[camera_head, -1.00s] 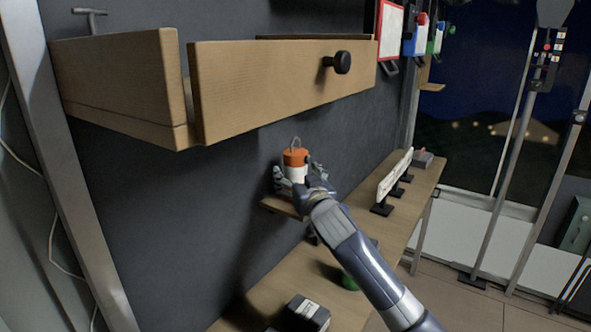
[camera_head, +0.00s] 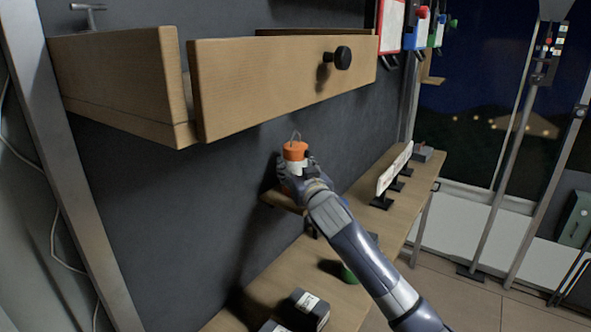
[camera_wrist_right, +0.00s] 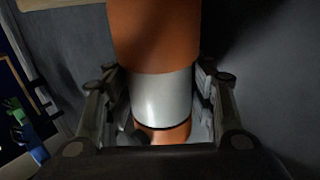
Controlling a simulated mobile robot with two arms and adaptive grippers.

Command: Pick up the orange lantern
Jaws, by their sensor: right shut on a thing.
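The orange lantern (camera_head: 295,151) has an orange top, a white band and a thin wire handle. It stands upright at the small wooden shelf (camera_head: 283,202) on the dark wall. My right gripper (camera_head: 297,174) is closed around its white band, with a finger on each side. The right wrist view shows the lantern (camera_wrist_right: 160,92) close up between the fingers, with orange above and below the white band. Whether its base touches the shelf is hidden by my gripper. My left gripper is not in view.
An open wooden drawer (camera_head: 270,88) with a black knob juts out above the lantern. A long wooden counter (camera_head: 285,272) below holds dark boxes (camera_head: 306,309), a green item (camera_head: 348,274) and a white panel on black stands (camera_head: 394,170).

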